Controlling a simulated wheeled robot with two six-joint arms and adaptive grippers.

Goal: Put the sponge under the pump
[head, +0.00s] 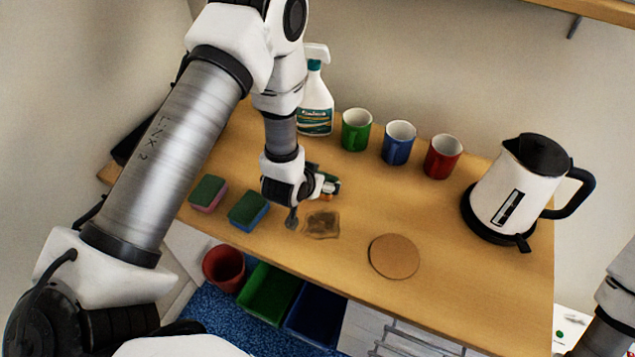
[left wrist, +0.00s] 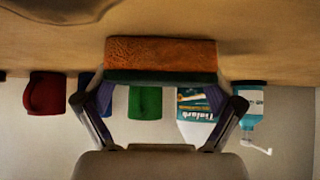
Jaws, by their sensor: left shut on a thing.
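My left gripper (head: 322,187) is shut on an orange sponge with a dark green scouring side (left wrist: 160,54), held near the worktop beyond a brown stain. In the upside-down left wrist view, both fingers grip the sponge's ends. That view also shows a teal bottle with a white pump nozzle (left wrist: 250,104), apart from the sponge; my arm seems to hide it in the head view. A white spray bottle (head: 316,108) stands at the back, left of the mugs. Two other sponges, pink-and-green (head: 208,194) and blue-and-green (head: 248,211), lie at the left front. My right gripper is out of view.
Green (head: 356,130), blue (head: 398,143) and red (head: 442,157) mugs line the back of the worktop. A white kettle (head: 510,190) stands at the right. A round cork mat (head: 394,257) and the brown stain (head: 322,225) lie near the front. Bins (head: 268,293) sit below the edge.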

